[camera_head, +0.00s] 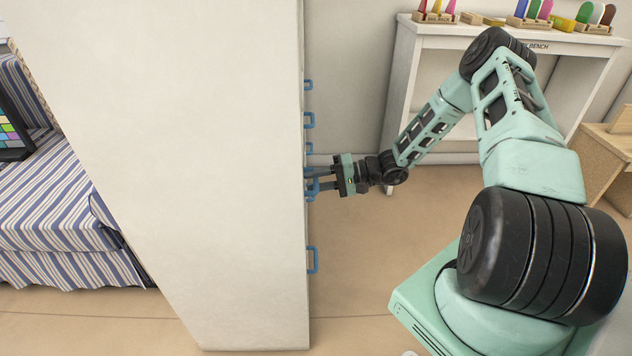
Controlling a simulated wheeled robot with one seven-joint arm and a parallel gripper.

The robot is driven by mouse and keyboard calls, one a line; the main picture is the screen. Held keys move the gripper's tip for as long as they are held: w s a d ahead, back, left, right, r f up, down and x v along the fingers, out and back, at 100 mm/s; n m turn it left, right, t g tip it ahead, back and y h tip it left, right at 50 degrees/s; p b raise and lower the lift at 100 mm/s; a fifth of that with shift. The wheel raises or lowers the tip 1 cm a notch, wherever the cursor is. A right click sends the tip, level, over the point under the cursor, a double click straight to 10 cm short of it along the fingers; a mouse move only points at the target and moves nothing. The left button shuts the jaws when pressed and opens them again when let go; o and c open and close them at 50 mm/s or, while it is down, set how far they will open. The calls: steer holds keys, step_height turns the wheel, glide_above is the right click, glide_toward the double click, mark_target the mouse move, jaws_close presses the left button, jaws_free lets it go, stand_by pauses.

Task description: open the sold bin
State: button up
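A tall white cabinet (210,150) stands left of centre, with several blue handles along its right edge. Its front faces right and is hidden, so no bin label can be read and I cannot tell which one is the sold bin. My gripper (314,180) reaches left to a blue handle (312,194) at mid-height. Its two dark fingers point at the cabinet front and overlap this handle in the picture. I cannot tell whether they are closed on it or only around it. No bin visibly stands out from the front.
Other blue handles show above (309,120) and below (313,260). A white bench (455,30) with coloured pieces in racks stands at the back right. A wooden box (604,155) is at the right edge. A striped cloth-covered surface (55,215) lies left. Floor between cabinet and bench is clear.

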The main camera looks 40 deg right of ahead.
jaws_close()
steer(key=shift+d, duration=0.1)
steer(key=f+v, duration=0.2)
steer(key=v, duration=1)
steer(key=f+v, duration=0.3)
steer(key=v, duration=1)
steer(key=shift+s+d, duration=0.45)
steer(key=shift+d, duration=0.05)
jaws_free()
